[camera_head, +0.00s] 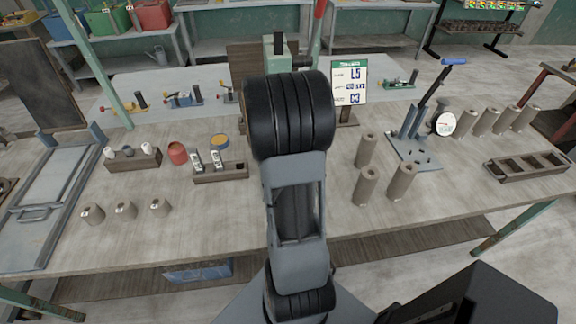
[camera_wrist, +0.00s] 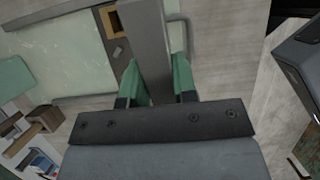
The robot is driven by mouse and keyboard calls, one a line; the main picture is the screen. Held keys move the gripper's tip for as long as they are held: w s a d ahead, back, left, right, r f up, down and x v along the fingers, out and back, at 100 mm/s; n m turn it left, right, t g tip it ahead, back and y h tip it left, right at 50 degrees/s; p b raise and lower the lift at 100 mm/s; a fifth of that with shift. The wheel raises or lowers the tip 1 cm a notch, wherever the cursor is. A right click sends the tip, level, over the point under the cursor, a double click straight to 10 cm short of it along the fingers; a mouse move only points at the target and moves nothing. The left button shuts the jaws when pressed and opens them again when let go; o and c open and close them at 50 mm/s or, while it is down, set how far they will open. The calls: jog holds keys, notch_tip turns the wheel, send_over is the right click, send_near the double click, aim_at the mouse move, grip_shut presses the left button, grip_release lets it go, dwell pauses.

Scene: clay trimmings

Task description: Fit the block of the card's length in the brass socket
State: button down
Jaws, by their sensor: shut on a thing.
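My gripper (camera_wrist: 156,75) shows its two green fingers in the wrist view, closed on the sides of a long grey block (camera_wrist: 152,35). A square brass-coloured socket (camera_wrist: 108,20) with a dark opening lies just left of the block in that view. The block looks apart from it, and its far end is cut off by the frame. In the head view my arm hides the gripper, the held block and the socket. The white card (camera_head: 348,85) with a green top stands behind the bench middle; its large print looks like "L5" and "C3", the middle line is unclear.
Tall grey cylinders (camera_head: 402,181) stand right of my arm, several more at the far right. Short cylinders (camera_head: 125,210) stand front left. A wooden rack (camera_head: 220,173), an empty divided tray (camera_head: 527,166) and a metal stand (camera_head: 414,150) take up bench space. The front middle is clear.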

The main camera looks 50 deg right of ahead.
jog(key=w+d+f, duration=0.1)
jog(key=f, duration=0.1)
jog(key=w+f, duration=0.1)
jog(key=w, duration=0.1)
jog(key=w+d+f, duration=0.1)
jog(key=f, duration=0.1)
jog(key=shift+w+d+f+p, duration=0.15)
jog(key=shift+d+f+p, duration=0.15)
jog(key=shift+d, duration=0.05)
jog(key=f, duration=0.1)
jog(key=f+p, duration=0.1)
jog(key=shift+w+d+f, duration=0.2)
jog(key=shift+w+f, duration=0.1)
jog(key=shift+f, duration=0.35)
jog(key=shift+f, duration=0.35)
jog(key=c, duration=0.9)
grip_release()
jog(key=shift+r, duration=0.1)
